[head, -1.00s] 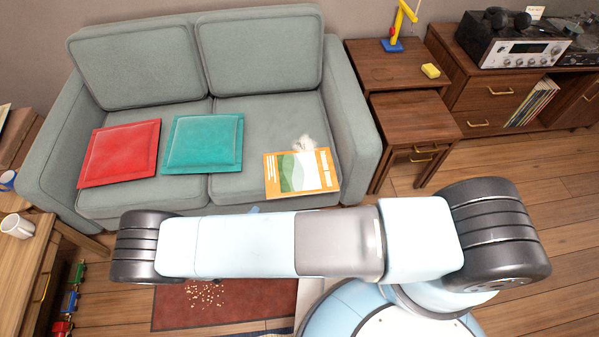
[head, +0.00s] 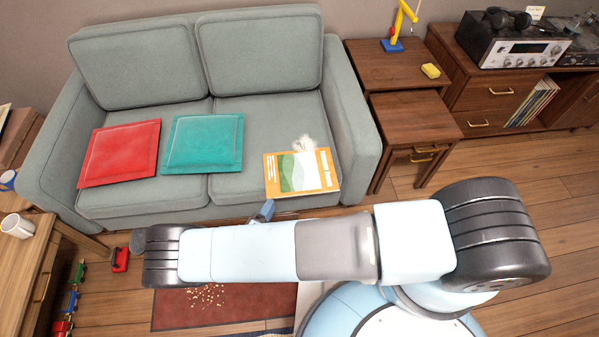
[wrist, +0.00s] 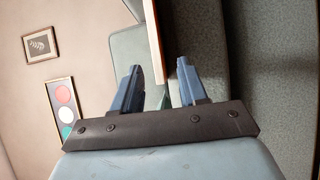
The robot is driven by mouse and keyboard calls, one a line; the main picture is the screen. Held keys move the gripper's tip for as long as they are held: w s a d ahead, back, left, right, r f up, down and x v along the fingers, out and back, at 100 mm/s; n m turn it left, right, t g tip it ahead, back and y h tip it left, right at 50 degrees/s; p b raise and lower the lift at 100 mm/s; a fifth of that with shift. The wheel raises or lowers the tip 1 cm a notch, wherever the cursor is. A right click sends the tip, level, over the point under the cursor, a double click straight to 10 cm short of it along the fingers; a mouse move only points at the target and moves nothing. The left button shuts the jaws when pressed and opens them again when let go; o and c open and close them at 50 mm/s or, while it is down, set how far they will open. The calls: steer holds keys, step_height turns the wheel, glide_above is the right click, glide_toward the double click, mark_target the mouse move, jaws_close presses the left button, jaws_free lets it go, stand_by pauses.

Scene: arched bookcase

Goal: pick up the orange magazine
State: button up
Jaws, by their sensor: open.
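The orange magazine (head: 320,180) lies on the right seat cushion of the grey-green sofa, its near edge at the cushion's front. Its cover has a white and green picture. My gripper (head: 267,209) shows in the head view only as a blue finger just below and left of the magazine, mostly hidden behind my arm. In the wrist view my gripper (wrist: 158,68) is open, its two blue fingers apart. A thin pale strip with a brownish edge, apparently the magazine edge-on (wrist: 153,45), runs down toward the gap between the fingertips. Contact cannot be told.
The sofa (head: 270,105) also holds a red cushion (head: 120,153) and a teal cushion (head: 203,143). Wooden side tables (head: 412,120) stand right of the sofa. Floor at right is clear.

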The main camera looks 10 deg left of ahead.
mark_target(276, 196)
steer(key=shift+x, duration=2.75)
steer(key=shift+d+r, duration=0.1)
steer(key=shift+d, duration=0.1)
jaws_close()
